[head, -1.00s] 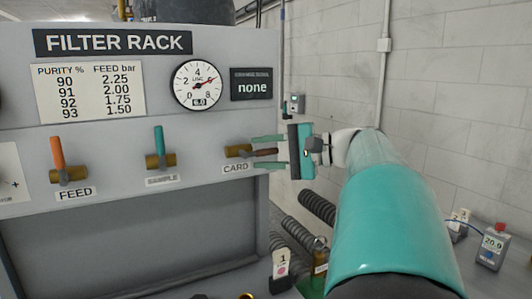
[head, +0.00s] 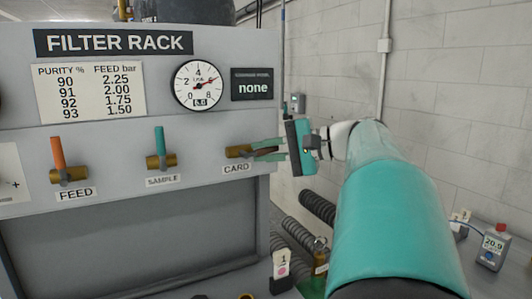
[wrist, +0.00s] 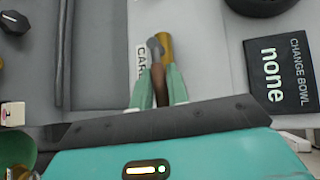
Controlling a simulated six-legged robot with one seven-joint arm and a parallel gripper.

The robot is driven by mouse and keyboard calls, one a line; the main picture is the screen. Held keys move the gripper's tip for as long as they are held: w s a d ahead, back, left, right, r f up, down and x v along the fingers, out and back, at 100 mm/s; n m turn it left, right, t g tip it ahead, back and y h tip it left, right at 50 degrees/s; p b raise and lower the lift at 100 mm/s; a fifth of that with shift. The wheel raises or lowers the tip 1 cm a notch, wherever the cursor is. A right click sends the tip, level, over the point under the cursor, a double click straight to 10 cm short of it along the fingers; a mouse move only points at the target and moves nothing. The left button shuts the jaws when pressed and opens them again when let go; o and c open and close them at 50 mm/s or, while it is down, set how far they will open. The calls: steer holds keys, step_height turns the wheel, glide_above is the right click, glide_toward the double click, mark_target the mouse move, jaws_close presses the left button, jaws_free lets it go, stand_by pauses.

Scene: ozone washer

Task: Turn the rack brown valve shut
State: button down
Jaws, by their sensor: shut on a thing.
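The brown valve is the one labelled CARD, with a brass body (head: 238,151) on the right end of the filter rack. Its brown handle (wrist: 160,88) points right, roughly level, away from the body. My gripper (head: 266,150) comes from the right and is shut on this handle, one finger above and one below it. In the wrist view the two green fingers (wrist: 159,90) stand on either side of the handle. The fingers hide part of the handle in the head view.
The orange FEED valve (head: 58,153) and teal SAMPLE valve (head: 159,140), both handles up, sit to the left. A gauge (head: 199,85) and a "none" panel (head: 252,85) are above.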

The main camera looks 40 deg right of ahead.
steer(key=shift+a+r+n+g+h, duration=0.15)
steer(key=shift+r+n+g+h, duration=0.55)
steer(key=shift+n+g+h, duration=0.15)
steer(key=shift+w+a+r+n+g+h, duration=0.2)
steer(key=shift+r+n+g+h, duration=0.35)
steer(key=shift+h, duration=0.4)
steer(key=h, duration=0.1)
steer(key=a+r+n+g+h, duration=0.1)
steer(key=n+h, duration=0.1)
steer(key=shift+w+a+r+g+h, duration=0.15)
steer(key=shift+a+r+g+h, duration=0.15)
steer(key=shift+a+h, duration=0.1)
steer(key=n+h, duration=0.1)
steer(key=a+h, duration=0.1)
steer(key=a+n+g+h, duration=0.1)
steer(key=h, duration=0.1)
steer(key=shift+w+r+n, duration=0.2)
steer(key=shift+w+n, duration=0.1)
steer(key=c, duration=1.4)
jaws_free()
steer(key=shift+w+f+g, duration=0.1)
steer(key=shift+g, duration=0.2)
steer(key=shift+o, duration=0.2)
